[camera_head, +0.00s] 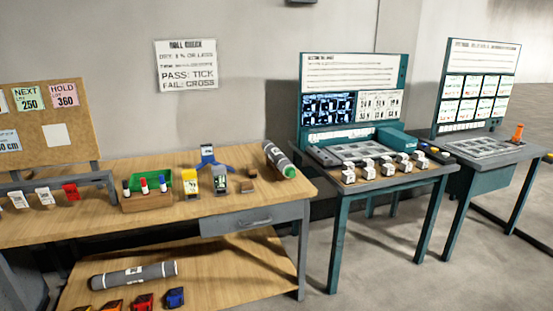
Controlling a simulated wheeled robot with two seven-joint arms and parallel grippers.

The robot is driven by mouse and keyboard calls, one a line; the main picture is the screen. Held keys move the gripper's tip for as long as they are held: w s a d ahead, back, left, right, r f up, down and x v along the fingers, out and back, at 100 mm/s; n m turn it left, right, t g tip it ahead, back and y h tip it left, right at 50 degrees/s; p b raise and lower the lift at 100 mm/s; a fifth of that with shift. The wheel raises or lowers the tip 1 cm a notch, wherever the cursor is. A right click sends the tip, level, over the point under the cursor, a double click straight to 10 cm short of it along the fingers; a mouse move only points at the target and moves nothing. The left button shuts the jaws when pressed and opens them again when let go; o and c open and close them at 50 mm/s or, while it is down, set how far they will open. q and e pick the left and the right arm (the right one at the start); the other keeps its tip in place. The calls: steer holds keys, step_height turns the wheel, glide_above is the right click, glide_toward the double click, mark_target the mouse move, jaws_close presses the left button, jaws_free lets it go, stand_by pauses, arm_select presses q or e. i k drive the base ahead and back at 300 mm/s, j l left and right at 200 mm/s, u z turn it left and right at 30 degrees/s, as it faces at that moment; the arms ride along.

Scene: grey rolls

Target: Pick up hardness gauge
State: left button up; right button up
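I cannot tell for sure which item is the hardness gauge. Several small instruments stand near the middle of the wooden bench. One is a yellow hand-held device (190,181) with a pale face. To its right is a small dark and pale device (219,181). Behind them is a blue splayed-leg stand (213,163) with a small display (207,151) on top. Their labels are too small to read. Neither of my grippers is in view.
The wooden bench (120,222) also holds a green tray (157,178), markers (144,185), a brown block (249,186) and a grey roll (279,160). Another roll (135,275) lies on the lower shelf. Teal workstations (345,190) stand right; floor (400,270) is open in front.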

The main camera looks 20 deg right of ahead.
mark_target(219, 172)
steer(key=i+u, duration=0.15)
steer(key=i, duration=0.4)
steer(key=i+l+u, duration=0.15)
steer(key=i, duration=0.4)
